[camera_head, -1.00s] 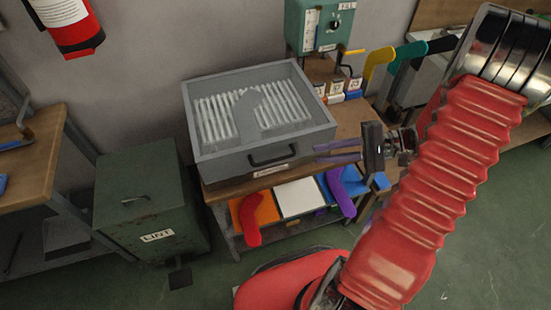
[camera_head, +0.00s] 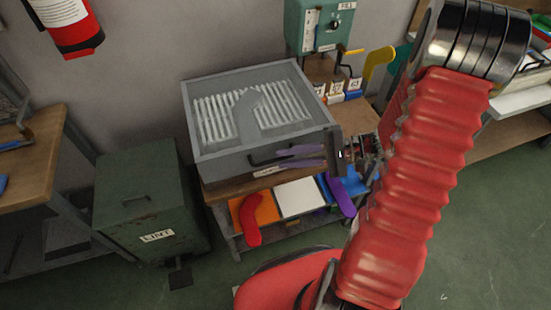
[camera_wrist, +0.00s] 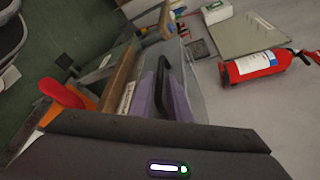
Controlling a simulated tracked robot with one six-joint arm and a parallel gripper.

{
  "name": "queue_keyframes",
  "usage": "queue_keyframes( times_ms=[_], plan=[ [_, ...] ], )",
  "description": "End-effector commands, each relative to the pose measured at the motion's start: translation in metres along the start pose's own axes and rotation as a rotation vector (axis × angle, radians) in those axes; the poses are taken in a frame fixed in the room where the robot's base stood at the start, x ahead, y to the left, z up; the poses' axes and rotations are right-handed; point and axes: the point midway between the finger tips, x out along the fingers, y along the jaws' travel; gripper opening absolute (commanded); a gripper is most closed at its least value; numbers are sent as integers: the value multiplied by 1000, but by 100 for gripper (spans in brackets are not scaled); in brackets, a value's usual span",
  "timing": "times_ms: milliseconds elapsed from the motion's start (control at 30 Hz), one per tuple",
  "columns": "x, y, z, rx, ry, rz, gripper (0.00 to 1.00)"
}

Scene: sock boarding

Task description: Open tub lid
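The tub (camera_head: 222,164) is a grey box on the bench, with a see-through lid (camera_head: 215,92) lying shut on top. Pale ribs and a grey sock-shaped form show under the lid. A dark bar handle (camera_head: 262,160) is on the front side; its right part is hidden by my fingers. My gripper (camera_head: 298,157) comes in from the right, its two purple fingers apart and close at the handle. In the wrist view the black handle (camera_wrist: 163,80) shows between the purple fingers (camera_wrist: 160,103). I cannot tell whether they touch it.
A green lint bin (camera_head: 150,205) stands left of the bench. A shelf below holds a red sock form (camera_head: 250,220), a purple one (camera_head: 342,196) and a white panel (camera_head: 300,197). A green fill box (camera_head: 308,28) and a yellow form (camera_head: 378,62) are behind. Green floor is free in front.

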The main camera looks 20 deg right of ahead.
Motion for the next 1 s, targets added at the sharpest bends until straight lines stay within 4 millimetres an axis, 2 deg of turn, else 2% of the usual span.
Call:
queue_keyframes(
  times_ms=[100, 333, 700, 933, 1000],
  plan=[
    [18, 1, 1, 1, -2, 2, 17],
    [39, 0, 0, 1, -2, 2, 17],
    [42, 0, 0, 0, 0, 1, 16],
    [42, 0, 0, 0, 0, 1, 0],
    [42, 1, 0, 1, 0, 1, 0]
  ],
)
